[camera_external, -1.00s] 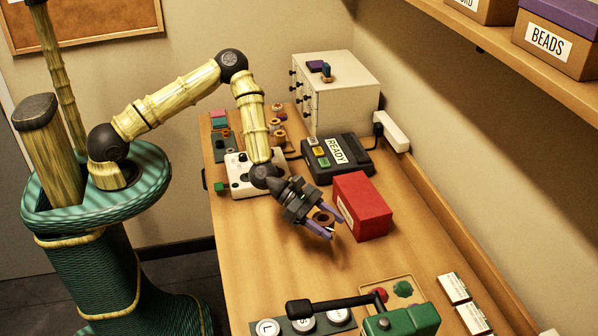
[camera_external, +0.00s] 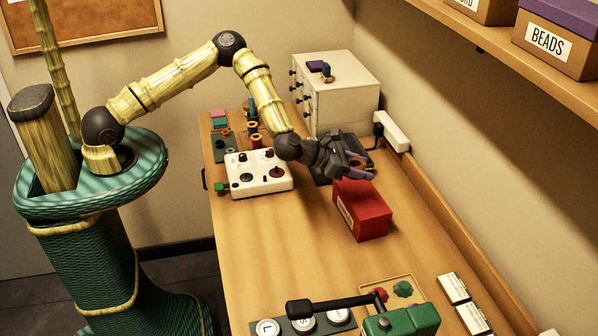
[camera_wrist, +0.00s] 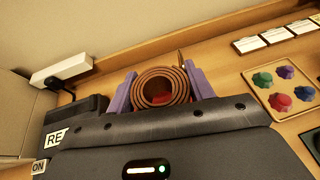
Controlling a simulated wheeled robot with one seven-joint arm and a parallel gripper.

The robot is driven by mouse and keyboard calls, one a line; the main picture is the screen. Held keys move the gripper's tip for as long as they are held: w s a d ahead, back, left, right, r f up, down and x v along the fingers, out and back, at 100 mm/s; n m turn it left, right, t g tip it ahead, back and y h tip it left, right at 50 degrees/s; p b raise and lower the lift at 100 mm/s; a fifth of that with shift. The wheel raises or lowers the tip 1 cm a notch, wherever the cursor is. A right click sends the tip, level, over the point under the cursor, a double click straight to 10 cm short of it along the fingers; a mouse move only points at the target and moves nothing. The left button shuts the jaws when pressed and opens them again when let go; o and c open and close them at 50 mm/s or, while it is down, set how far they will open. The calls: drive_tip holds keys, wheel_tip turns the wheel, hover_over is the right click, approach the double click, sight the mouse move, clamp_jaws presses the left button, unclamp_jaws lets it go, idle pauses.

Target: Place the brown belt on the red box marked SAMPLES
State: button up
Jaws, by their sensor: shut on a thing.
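The brown belt (camera_wrist: 180,88) is rolled into a coil. My gripper (camera_external: 358,172) is shut on it, with purple fingers on either side of the coil in the wrist view (camera_wrist: 160,90). The red box (camera_external: 365,212) stands on the table with a white label on its left face, too small to read here. My gripper is in the air at the box's back end, above or just behind its top. In the wrist view a patch of red shows through the coil's centre. In the external view the belt is mostly hidden by the fingers.
A dark device marked READY (camera_wrist: 88,110) is behind the box, partly covered by my gripper. A white control box (camera_external: 258,178) stands to the left. A tray with coloured pieces (camera_external: 403,289) and a green lever device (camera_external: 400,320) are in front.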

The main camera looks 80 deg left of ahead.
drive_tip(key=p, duration=0.2)
hover_over(356, 201)
wheel_tip(356, 201, down, 6)
drive_tip(key=shift+r, duration=0.15)
wheel_tip(356, 201, down, 4)
drive_tip(key=shift+r+p, duration=0.2)
drive_tip(key=shift+p, duration=0.35)
drive_tip(key=shift+f, duration=0.1)
drive_tip(key=shift+f+b, duration=0.2)
drive_tip(key=shift+b, duration=0.1)
drive_tip(key=o, duration=1.1)
drive_tip(key=shift+r, duration=0.1)
drive_tip(key=shift+c, duration=0.2)
drive_tip(key=shift+r, duration=0.15)
